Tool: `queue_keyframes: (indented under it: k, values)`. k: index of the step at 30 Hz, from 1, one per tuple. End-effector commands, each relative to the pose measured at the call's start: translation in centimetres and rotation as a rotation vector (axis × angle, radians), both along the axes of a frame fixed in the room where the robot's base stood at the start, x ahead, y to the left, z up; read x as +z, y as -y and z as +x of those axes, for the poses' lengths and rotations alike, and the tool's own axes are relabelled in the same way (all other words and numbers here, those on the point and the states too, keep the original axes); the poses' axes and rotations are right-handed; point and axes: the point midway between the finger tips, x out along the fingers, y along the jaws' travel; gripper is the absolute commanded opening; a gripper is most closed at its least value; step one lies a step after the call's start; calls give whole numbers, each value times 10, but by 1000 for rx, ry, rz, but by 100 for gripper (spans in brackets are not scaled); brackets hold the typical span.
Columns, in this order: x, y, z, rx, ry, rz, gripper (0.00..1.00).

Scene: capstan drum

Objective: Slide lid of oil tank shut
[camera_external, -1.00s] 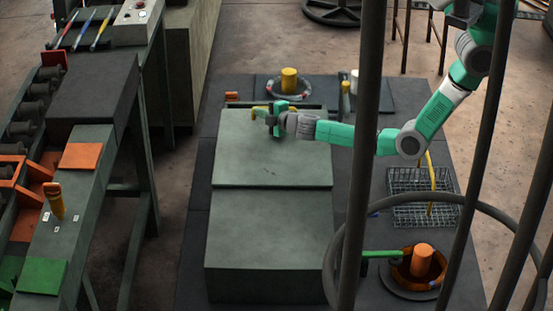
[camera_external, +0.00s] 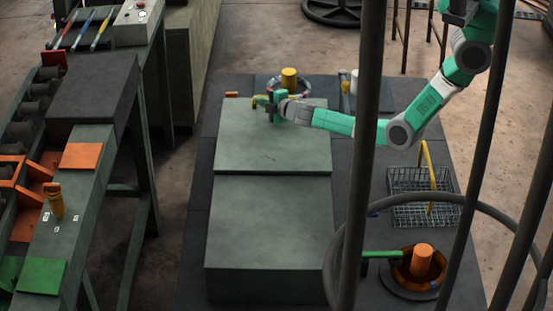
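The oil tank (camera_external: 268,235) is a large grey-green box in the middle. Its flat lid (camera_external: 272,140) covers the far part of the top, and the lid's near edge forms a step across the tank. The far side of the tank is hidden behind the lid.
A ring with a yellow cylinder (camera_external: 289,78) lies behind the tank. A wire basket (camera_external: 408,212) and an orange cylinder in a round holder (camera_external: 421,260) are at right. Dark bars cross the right foreground. A workbench (camera_external: 85,190) stands at left.

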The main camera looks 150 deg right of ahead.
Motion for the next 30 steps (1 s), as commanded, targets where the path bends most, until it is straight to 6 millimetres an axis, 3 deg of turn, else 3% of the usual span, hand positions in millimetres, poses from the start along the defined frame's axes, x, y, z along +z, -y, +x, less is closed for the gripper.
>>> queue_keyframes:
  k: [2, 7, 12, 18, 30]
  values:
    - [0, -4, 2, -7, 0, 3, 0]
    - [9, -26, 37, 4, 0, 2, 0]
    - [23, -73, 44, 2, -2, 3, 0]
    - [28, -109, 51, 3, 1, 2, 0]
    - [29, -120, 53, 0, 2, 2, 0]
